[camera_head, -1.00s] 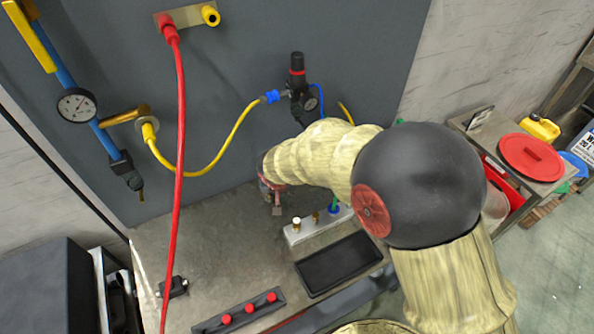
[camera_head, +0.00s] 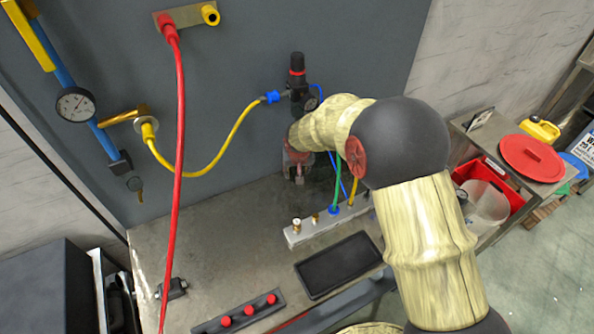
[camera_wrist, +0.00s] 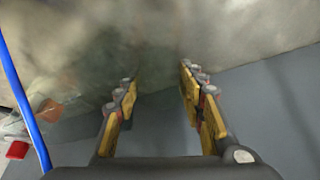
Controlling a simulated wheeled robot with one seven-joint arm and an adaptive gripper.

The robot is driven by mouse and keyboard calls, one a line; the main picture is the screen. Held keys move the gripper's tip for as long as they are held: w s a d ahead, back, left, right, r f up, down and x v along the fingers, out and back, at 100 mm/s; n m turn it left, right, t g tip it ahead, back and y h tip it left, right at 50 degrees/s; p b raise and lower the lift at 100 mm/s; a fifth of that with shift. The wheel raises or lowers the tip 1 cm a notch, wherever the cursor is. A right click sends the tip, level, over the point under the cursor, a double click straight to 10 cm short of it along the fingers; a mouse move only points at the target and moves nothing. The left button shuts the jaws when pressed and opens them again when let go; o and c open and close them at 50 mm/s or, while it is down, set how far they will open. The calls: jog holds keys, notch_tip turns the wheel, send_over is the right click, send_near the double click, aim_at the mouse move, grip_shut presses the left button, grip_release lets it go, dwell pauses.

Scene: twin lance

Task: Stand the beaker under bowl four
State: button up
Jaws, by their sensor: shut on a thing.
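My gripper (camera_head: 298,178) is low beside the back panel, below the black regulator (camera_head: 299,95) with the red band. Its fingers (camera_wrist: 158,88) stand apart in the wrist view, shut on a clear, hazy vessel (camera_wrist: 155,50), which appears to be the beaker. Its outline is faint, and I cannot tell whether it touches the bench. No number marks bowl four. My arm partly hides the area under the regulator.
A valve block (camera_head: 318,228) with green and blue hoses stands just right of my gripper. A black tray (camera_head: 338,265) lies in front. A red hose (camera_head: 179,180) hangs at left. A red crate (camera_head: 505,190) holds a translucent container (camera_head: 485,205). The bench's left middle is clear.

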jog(key=shift+f, duration=0.15)
jog(key=o, duration=0.8)
jog(key=shift+o, duration=0.2)
